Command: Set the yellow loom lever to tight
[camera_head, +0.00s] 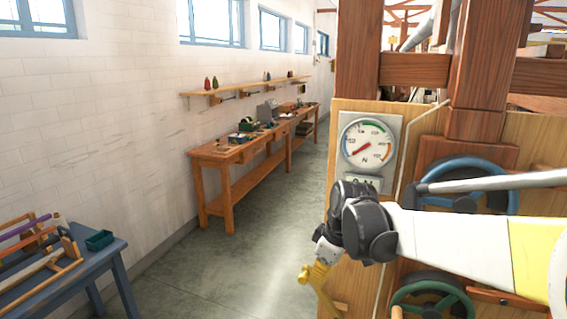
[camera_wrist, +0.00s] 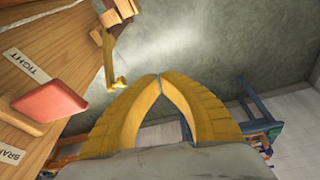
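In the wrist view a thin yellow lever (camera_wrist: 110,62) hangs from a wooden part of the loom, with a small bent end. My gripper (camera_wrist: 160,76) has its two yellow fingers brought together at the tips, with nothing visible between them. The fingertips are to the right of the lever's end and look apart from it. A white label reading TIGHT (camera_wrist: 26,66) is on the wooden panel to the left. In the head view my gripper (camera_head: 318,278) points down beside the panel's left edge; I cannot separate the lever from the yellow fingers there.
A red handle (camera_wrist: 50,101) sticks out from the panel near a partly cut-off label (camera_wrist: 10,153). A dial gauge (camera_head: 368,143), a blue wheel (camera_head: 462,172) and a green wheel (camera_head: 432,290) are on the loom. A blue table (camera_head: 105,262) stands left; the floor between is clear.

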